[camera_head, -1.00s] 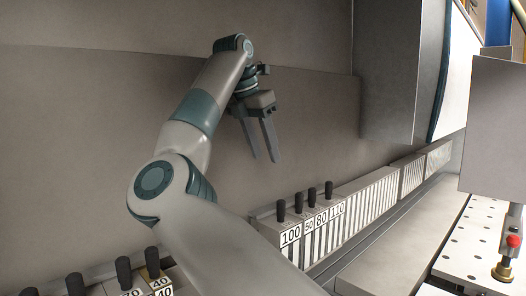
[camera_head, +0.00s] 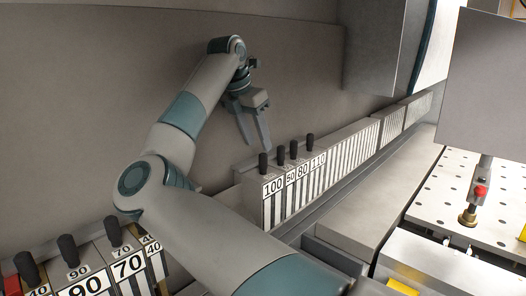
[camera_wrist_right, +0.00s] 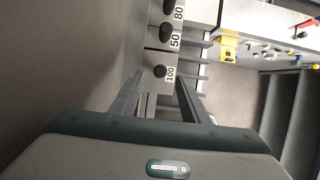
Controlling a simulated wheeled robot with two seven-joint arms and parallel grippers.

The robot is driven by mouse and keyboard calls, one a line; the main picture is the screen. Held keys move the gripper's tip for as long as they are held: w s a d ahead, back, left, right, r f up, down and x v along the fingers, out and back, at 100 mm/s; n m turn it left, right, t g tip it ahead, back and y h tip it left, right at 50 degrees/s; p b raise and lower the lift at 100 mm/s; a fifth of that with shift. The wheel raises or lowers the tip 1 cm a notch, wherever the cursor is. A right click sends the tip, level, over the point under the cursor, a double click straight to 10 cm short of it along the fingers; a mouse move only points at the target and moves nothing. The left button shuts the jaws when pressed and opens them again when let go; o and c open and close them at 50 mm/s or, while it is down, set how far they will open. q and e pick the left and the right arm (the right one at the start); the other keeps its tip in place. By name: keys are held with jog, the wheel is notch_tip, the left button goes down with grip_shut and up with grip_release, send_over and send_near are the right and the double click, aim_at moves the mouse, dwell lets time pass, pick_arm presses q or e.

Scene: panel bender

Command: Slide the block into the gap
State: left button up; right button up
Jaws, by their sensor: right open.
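A row of tool blocks with black knobs, labelled 100 (camera_head: 273,188), 50 (camera_head: 291,178), 80 (camera_head: 303,172) and 110 (camera_head: 318,163), stands right of centre in the head view. My right gripper (camera_head: 257,144) is open and empty, pointing down just above the near end of this row. In the right wrist view, the 100 block (camera_wrist_right: 161,72) shows just beyond and between the open fingers (camera_wrist_right: 160,80). A second row of blocks, with a 90 (camera_head: 85,286) and a 70 (camera_head: 128,264), stands at lower left. My arm hides much of the space between the rows.
A long row of narrow segments (camera_head: 352,150) continues behind the 110 block. A perforated plate (camera_head: 480,185) and a red-and-brass fitting (camera_head: 480,192) are at right. A grey wall (camera_head: 100,110) stands behind my arm. A yellow item (camera_wrist_right: 229,46) shows in the wrist view.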

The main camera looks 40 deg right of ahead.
aim_at(262, 154)
jog(key=p+x, duration=0.2)
jog(key=x, duration=0.3)
jog(key=shift+d, duration=0.1)
jog(key=shift+x, duration=0.85)
jog(key=shift+c, duration=0.6)
grip_shut()
